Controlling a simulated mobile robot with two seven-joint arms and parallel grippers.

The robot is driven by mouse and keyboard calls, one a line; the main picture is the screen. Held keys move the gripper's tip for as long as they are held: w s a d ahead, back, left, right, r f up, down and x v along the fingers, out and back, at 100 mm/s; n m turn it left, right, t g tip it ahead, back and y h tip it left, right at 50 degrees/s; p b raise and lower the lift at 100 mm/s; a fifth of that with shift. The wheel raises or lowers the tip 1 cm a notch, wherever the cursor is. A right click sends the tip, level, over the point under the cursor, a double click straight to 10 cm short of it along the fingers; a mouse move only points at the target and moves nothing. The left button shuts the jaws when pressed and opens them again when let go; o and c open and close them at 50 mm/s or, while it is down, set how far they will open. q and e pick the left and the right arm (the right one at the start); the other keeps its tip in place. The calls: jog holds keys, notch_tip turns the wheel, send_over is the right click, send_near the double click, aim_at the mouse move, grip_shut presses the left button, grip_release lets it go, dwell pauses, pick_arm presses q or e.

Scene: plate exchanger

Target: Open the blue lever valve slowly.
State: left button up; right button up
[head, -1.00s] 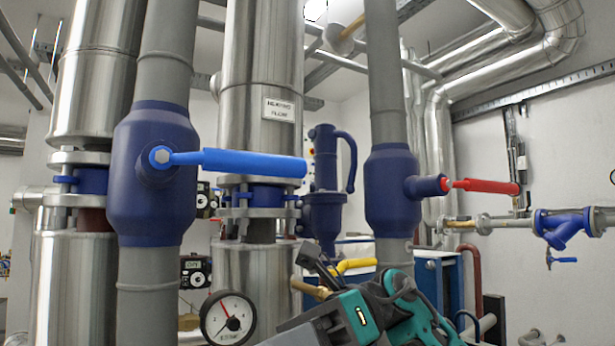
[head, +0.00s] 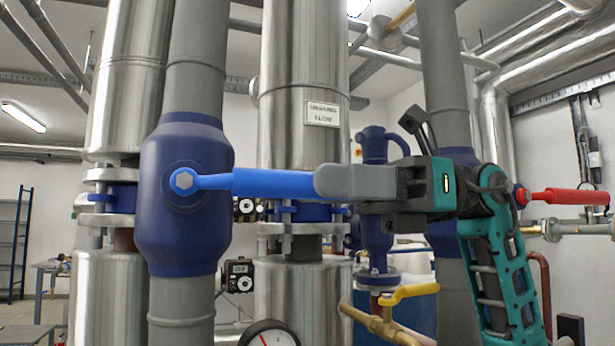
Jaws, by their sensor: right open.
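The blue lever (head: 265,183) points right, roughly level, from a hex bolt on the dark blue valve body (head: 187,235). The valve body sits on a grey vertical pipe (head: 181,322). My right gripper (head: 322,181) comes in from the right with its grey fingers at the lever's free end. It is open. The near finger overlaps or hides the lever's tip, so I cannot tell whether it touches the lever. The far finger is hidden. My left gripper is not in view.
A red lever (head: 563,197) is on the right, behind my right arm. A yellow-handled valve (head: 408,293) and a pressure gauge (head: 268,335) are below. A large silver pipe (head: 304,60) stands behind the blue lever. Free room shows at the far left.

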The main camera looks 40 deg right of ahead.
aim_at(271, 184)
jog(key=shift+x, duration=1.25)
grip_shut()
